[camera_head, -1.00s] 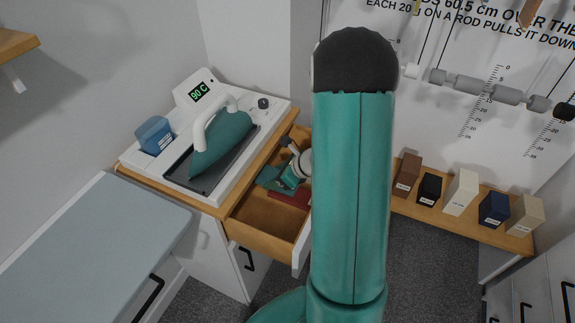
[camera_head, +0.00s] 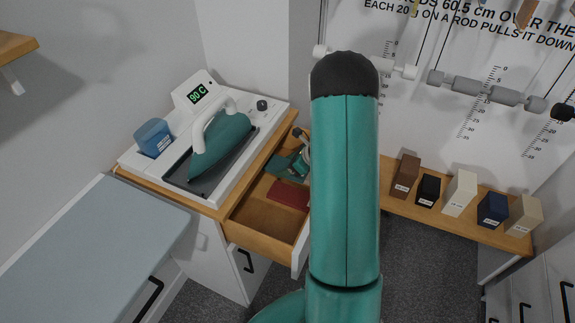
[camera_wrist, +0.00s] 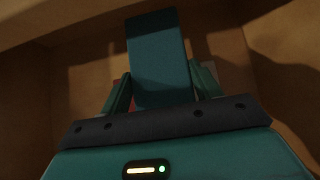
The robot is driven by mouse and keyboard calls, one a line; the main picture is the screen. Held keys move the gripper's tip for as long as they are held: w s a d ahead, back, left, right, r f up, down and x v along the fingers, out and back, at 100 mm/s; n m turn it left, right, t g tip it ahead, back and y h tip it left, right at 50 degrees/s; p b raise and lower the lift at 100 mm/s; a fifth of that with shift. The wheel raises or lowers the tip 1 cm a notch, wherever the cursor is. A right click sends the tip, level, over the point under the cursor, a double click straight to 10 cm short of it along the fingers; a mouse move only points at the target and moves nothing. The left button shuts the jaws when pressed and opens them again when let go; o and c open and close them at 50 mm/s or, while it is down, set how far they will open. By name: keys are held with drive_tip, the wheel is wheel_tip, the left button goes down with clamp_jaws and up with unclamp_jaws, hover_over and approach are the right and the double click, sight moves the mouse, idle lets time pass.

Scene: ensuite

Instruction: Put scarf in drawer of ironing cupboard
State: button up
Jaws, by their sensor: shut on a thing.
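A teal flat piece, probably the folded scarf, is between the fingers of my gripper (camera_wrist: 160,95) in the wrist view (camera_wrist: 158,55). In the head view the teal piece (camera_head: 284,167) is in the back part of the open wooden drawer (camera_head: 262,217) of the ironing cupboard (camera_head: 206,262). My gripper (camera_head: 299,153) is shut on it there, partly hidden behind my arm. A dark red flat piece (camera_head: 288,195) lies in the drawer, nearer its front. I cannot tell whether the teal piece touches the drawer floor.
A teal iron (camera_head: 222,145) on its white station and a blue water tank (camera_head: 154,137) stand on the cupboard top beside the drawer. A grey-blue board (camera_head: 95,245) is at the lower left. A low shelf (camera_head: 455,220) with several blocks is at the right.

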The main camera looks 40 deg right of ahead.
drive_tip(key=shift+f, duration=0.25)
drive_tip(key=shift+f, duration=0.35)
drive_tip(key=o, duration=1.1)
drive_tip(key=shift+r, duration=0.1)
